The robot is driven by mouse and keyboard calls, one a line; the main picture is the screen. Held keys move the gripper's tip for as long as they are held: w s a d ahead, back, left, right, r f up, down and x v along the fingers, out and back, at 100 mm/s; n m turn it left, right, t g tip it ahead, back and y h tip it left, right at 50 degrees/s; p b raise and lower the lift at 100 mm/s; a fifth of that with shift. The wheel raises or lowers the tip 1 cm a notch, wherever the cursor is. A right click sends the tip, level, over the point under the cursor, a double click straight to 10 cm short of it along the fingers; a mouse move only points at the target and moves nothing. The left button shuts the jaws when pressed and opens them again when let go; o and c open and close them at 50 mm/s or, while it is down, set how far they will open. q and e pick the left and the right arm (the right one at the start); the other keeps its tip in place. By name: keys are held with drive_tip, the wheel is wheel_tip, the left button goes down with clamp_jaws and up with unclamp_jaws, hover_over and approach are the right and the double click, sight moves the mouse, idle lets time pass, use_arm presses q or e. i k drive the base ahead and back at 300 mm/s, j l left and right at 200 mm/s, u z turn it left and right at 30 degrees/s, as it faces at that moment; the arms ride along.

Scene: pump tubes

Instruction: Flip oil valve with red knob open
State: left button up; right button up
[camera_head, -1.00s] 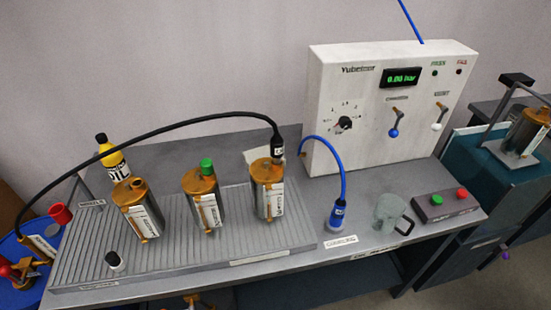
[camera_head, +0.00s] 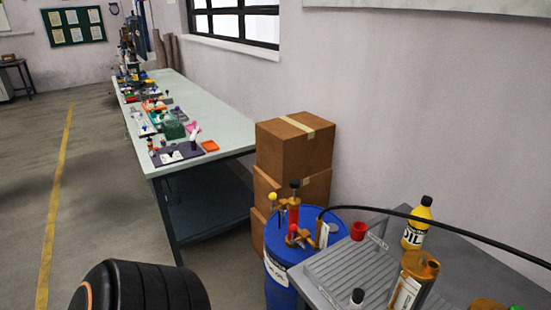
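A blue barrel (camera_head: 281,278) stands at the left end of the grey bench. On its lid is an orange-brass fitting (camera_head: 302,238) with red parts. A small red knob (camera_head: 292,241) sits low on the fitting, and an upright red piece (camera_head: 293,213) with a black top rises beside it. The fitting is small in view, so I cannot tell the valve's position. A black hose (camera_head: 400,213) runs from near the fitting to the right over the bench. Neither gripper is in view. A black rounded part, likely of my arm, shows at the bottom left.
Cardboard boxes (camera_head: 293,150) are stacked behind the barrel by the wall. A long table (camera_head: 214,134) with several items stands left of them. The grey bench (camera_head: 335,272) holds a red cup (camera_head: 358,231), a yellow oil bottle (camera_head: 417,226) and metal canisters. Floor is clear at left.

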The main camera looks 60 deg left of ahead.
sight(294, 227)
drive_tip(key=u, duration=1.7)
drive_tip(key=i+j+z, duration=0.1)
drive_tip(key=z, duration=0.35)
drive_tip(key=j+z, duration=0.25)
drive_tip(key=z, duration=0.2)
drive_tip(key=j+z, duration=0.5)
drive_tip(key=j, duration=0.4)
drive_tip(key=j+z, duration=0.1)
drive_tip(key=j, duration=0.5)
drive_tip(key=j+z, duration=0.15)
drive_tip(key=j, duration=0.5)
drive_tip(key=k+j+z, duration=0.1)
drive_tip(key=j, duration=0.5)
drive_tip(key=k+j, duration=0.1)
drive_tip(key=j, duration=0.8)
drive_tip(key=k+j, duration=0.15)
drive_tip(key=j, duration=0.25)
drive_tip(key=k+j, duration=0.1)
drive_tip(key=j, duration=0.35)
